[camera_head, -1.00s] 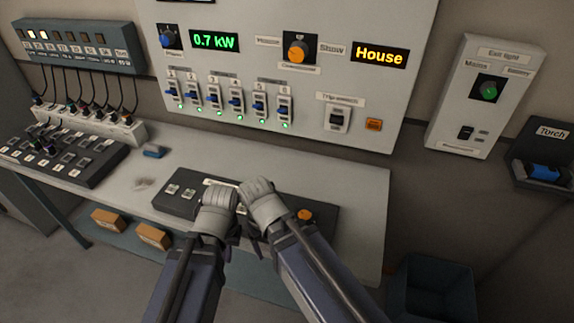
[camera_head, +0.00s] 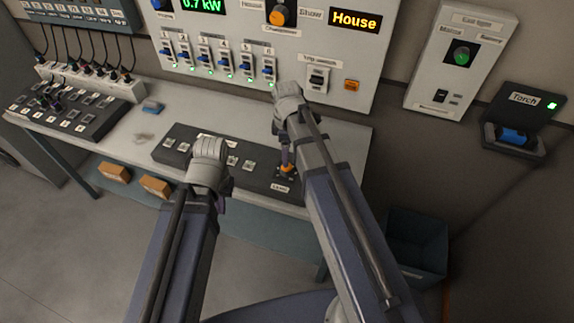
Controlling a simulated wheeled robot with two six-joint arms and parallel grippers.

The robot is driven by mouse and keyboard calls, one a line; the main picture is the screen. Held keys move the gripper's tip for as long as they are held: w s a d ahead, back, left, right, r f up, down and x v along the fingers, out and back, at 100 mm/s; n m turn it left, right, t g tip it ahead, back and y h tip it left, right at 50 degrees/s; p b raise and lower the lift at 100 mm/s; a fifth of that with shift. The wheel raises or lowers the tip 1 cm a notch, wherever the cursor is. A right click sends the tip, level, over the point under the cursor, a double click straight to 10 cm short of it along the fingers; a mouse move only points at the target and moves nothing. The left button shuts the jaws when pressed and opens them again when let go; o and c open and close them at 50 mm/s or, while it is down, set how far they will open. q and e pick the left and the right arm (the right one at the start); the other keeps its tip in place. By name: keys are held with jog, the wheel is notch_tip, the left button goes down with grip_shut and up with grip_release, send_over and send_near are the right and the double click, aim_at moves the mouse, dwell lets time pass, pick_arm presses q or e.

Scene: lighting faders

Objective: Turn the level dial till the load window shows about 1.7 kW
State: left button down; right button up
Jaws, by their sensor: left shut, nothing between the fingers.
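The load window (camera_head: 201,6) on the wall panel reads 0.7 kW in green, partly cut by the top edge.
The console (camera_head: 176,142) lies on a pale desk (camera_head: 345,150). The wall panel holds several blue faders (camera_head: 236,63), an orange selector (camera_head: 279,14) and a yellow House display (camera_head: 355,19). A switch bank (camera_head: 65,110) stands at left. A dark bin (camera_head: 418,240) is at lower right.

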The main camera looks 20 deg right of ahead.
aim_at(287, 169)
jog(key=shift+f+b, duration=3.7)
jog(key=shift+f, duration=0.2)
jog(key=shift+r, duration=0.1)
jog(key=shift+c, duration=0.4)
grip_shut()
